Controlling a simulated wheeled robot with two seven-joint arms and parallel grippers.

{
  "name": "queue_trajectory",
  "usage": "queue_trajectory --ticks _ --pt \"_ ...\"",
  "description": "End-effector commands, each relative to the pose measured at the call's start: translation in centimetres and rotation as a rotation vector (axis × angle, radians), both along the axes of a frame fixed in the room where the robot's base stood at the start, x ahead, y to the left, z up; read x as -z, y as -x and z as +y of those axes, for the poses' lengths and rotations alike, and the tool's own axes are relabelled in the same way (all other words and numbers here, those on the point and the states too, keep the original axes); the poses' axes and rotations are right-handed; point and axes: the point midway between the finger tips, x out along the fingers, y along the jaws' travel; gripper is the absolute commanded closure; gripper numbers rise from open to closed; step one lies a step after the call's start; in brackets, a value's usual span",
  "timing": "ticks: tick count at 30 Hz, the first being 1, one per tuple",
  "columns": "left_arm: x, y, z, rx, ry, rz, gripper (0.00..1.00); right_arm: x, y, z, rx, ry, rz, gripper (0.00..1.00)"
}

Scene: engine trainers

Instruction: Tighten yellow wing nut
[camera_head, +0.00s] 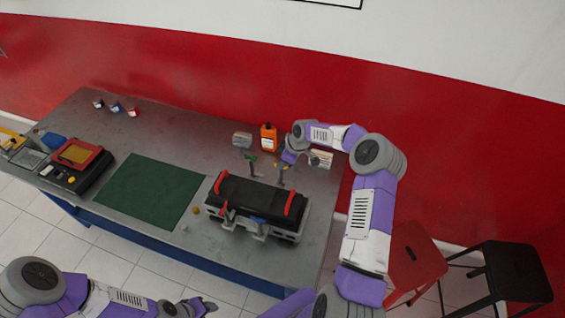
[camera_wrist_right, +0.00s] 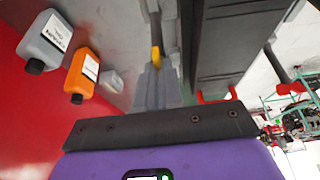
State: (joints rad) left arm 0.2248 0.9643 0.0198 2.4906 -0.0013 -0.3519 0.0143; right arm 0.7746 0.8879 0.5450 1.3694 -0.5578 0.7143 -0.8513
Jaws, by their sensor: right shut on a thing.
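The yellow wing nut (camera_wrist_right: 156,58) shows between the fingertips of my right gripper (camera_wrist_right: 156,66) in the right wrist view. The gripper is shut on it, beside the long dark side of the engine trainer (camera_wrist_right: 222,50). In the head view, the black-topped engine trainer (camera_head: 252,196) with red handles stands on the workbench, and my right gripper (camera_head: 282,176) reaches down at its back edge. The wing nut is too small to make out clearly there. My left gripper (camera_head: 200,306) is low at the front, off the bench and away from the engine; its fingers are unclear.
The grey workbench (camera_head: 195,136) carries a green mat (camera_head: 150,190) and a red-and-black case (camera_head: 75,165) on the left. An orange bottle (camera_head: 268,138) and a grey one (camera_head: 320,158) stand behind the engine. A green-topped upright part (camera_head: 250,158) is left of my right gripper. Stools stand at right.

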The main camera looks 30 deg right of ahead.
Motion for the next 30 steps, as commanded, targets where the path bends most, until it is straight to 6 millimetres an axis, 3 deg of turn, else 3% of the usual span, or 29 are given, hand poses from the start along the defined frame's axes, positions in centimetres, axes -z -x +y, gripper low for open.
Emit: queue_trajectory --ticks 11,30 --pt "1.6 0.0 0.0 0.000 0.000 0.000 0.55 0.4 0.1 0.1 0.090 0.002 0.002 1.00" --pt "9.2 0.0 0.0 0.000 0.000 0.000 0.55 0.7 0.2 0.6 0.654 0.001 0.000 1.00"
